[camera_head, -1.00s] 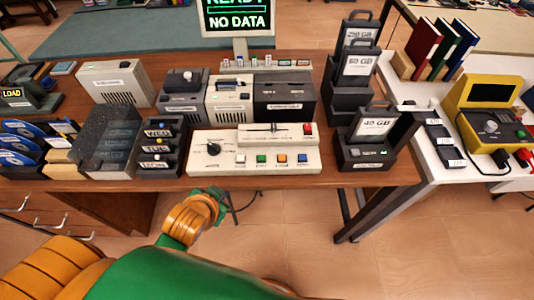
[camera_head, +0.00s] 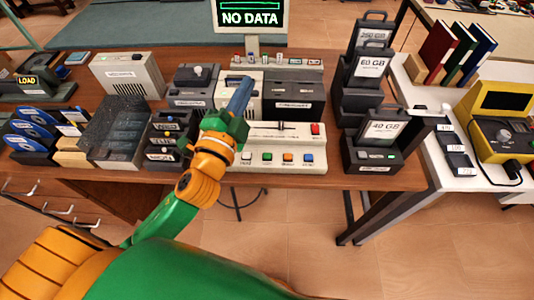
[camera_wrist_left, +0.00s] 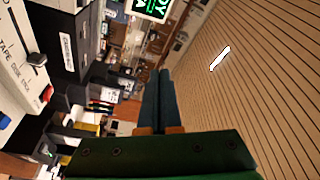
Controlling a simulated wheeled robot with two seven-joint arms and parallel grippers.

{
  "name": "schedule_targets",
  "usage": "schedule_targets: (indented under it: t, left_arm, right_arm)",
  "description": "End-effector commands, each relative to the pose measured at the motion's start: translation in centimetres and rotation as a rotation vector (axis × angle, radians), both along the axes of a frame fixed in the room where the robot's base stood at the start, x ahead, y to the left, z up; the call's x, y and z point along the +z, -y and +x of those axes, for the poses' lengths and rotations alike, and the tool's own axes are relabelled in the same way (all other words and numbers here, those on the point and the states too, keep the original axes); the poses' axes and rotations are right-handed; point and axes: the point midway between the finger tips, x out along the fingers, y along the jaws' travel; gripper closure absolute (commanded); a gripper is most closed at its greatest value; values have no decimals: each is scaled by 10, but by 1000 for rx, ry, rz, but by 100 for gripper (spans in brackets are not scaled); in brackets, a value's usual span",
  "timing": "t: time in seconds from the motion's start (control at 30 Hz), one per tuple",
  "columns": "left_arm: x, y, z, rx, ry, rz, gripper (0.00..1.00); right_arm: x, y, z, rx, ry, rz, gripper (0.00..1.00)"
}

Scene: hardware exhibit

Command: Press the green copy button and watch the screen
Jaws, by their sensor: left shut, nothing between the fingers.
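The green copy button (camera_head: 266,157) is on the front row of a cream control panel (camera_head: 310,167), between a white and an orange button; a blue button (camera_head: 307,158) is at the row's right end. The screen (camera_head: 250,15) behind the panel reads NO DATA in green. In the left wrist view the shut fingers (camera_wrist_left: 158,95) point ahead, with the panel (camera_wrist_left: 18,85) at the left. My right gripper is out of view.
A 40 GB drive unit (camera_head: 384,135) stands right of the panel. Labelled trays (camera_head: 163,155) and a dark speckled box (camera_head: 115,130) stand to the left. Grey and cream boxes (camera_head: 293,92) stand behind the panel. A yellow device (camera_head: 500,110) sits on the white table at right.

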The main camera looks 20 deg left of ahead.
Motion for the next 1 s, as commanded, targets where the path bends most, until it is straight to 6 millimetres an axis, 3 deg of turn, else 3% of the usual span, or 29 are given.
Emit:
schedule_targets:
  t: [0.1, 0.23, 0.33, 0.43, 0.53, 0.6, 0.7, 0.83, 1.0]
  left_arm:
    - [55, 35, -2, -125, 254, 264, 100]
    - [95, 93, -25, -289, 559, 653, 100]
    - [91, 141, -51, -445, 798, 1067, 100]
    - [44, 166, -65, -622, 976, 1578, 100]
    - [-10, 150, -56, -776, 1015, 2026, 100]
    - [-37, 125, -45, -862, 984, 2269, 100]
    - [-59, 89, -30, -958, 900, 2522, 100]
    - [-71, 53, -18, -1036, 794, 2712, 100]
    - [-74, 37, -13, -1071, 738, 2791, 100]
  right_arm:
    - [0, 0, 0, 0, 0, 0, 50]
    - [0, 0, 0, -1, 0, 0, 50]
    - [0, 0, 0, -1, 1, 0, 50]
    - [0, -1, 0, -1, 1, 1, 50]
    - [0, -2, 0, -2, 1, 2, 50]
    - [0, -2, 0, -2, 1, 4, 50]
    - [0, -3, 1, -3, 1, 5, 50]
    - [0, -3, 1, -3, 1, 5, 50]
    - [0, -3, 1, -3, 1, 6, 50]
